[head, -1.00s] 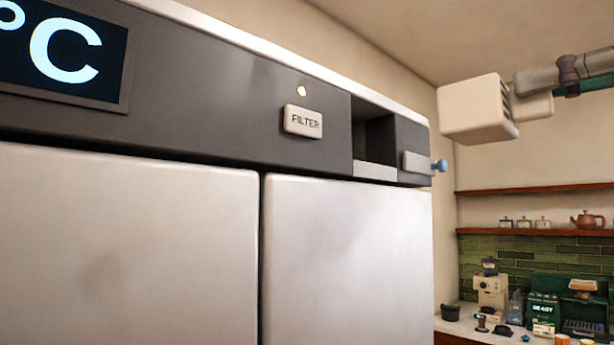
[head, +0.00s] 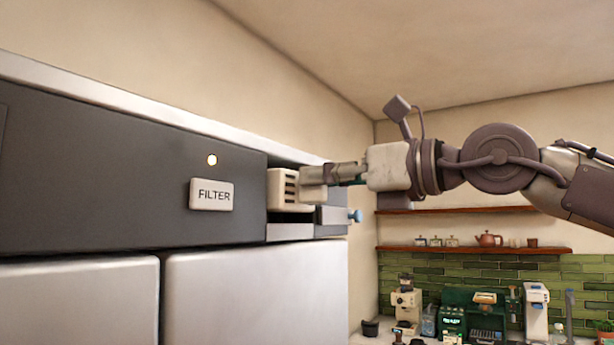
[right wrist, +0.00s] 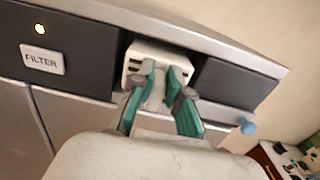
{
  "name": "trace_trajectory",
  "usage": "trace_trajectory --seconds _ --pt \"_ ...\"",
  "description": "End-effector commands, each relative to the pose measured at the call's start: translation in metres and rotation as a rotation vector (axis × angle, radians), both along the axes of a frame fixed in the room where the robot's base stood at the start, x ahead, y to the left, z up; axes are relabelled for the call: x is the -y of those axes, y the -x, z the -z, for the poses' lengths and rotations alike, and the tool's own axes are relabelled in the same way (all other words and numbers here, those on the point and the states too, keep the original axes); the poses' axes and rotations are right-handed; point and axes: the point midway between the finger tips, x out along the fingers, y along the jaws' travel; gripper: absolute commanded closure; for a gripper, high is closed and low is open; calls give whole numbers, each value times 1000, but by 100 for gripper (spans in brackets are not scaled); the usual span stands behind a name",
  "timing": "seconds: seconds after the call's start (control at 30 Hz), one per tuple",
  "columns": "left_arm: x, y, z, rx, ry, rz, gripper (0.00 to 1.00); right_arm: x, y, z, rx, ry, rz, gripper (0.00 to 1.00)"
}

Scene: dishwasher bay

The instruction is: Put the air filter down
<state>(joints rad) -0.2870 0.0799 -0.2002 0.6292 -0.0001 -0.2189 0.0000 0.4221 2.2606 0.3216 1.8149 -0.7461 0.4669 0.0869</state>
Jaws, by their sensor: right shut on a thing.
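The air filter (head: 283,189) is a cream block with dark slots. In the head view it sits partly inside the open slot in the dark panel, right of the FILTER label (head: 211,195). My right gripper (head: 322,175) comes in from the right and is shut on the filter's handle. In the right wrist view the filter (right wrist: 142,54) lies in the slot opening, and the green-padded fingers (right wrist: 163,82) close around its tab. How deep it sits is hard to tell. My left gripper is not in view.
A small lit lamp (head: 212,160) is above the label. A flap with a blue knob (head: 355,216) is at the slot's right. Shelves with pots (head: 488,239) and a counter with coffee machines (head: 407,303) stand behind, below my right arm.

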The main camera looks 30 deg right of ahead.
Motion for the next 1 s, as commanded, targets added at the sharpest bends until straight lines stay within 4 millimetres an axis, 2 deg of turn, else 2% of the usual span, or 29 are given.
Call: trace_trajectory --seconds 0.03,0.13,0.3,0.67,0.7,0.8,1.0 --pt "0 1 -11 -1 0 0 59 -4 -10 -4 -6 3 1 100" --pt "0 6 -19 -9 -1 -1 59 -10 -25 -4 -6 1 0 100" --pt "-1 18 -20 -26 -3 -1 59 -10 -22 13 1 0 0 100" --pt "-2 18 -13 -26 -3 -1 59 -9 -22 19 1 0 0 100" --pt "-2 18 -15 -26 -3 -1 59 -9 -22 17 0 0 1 78" --pt "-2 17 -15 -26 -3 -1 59 -9 -22 17 -1 0 1 61" --pt "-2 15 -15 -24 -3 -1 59 -9 -22 17 -1 0 1 59"
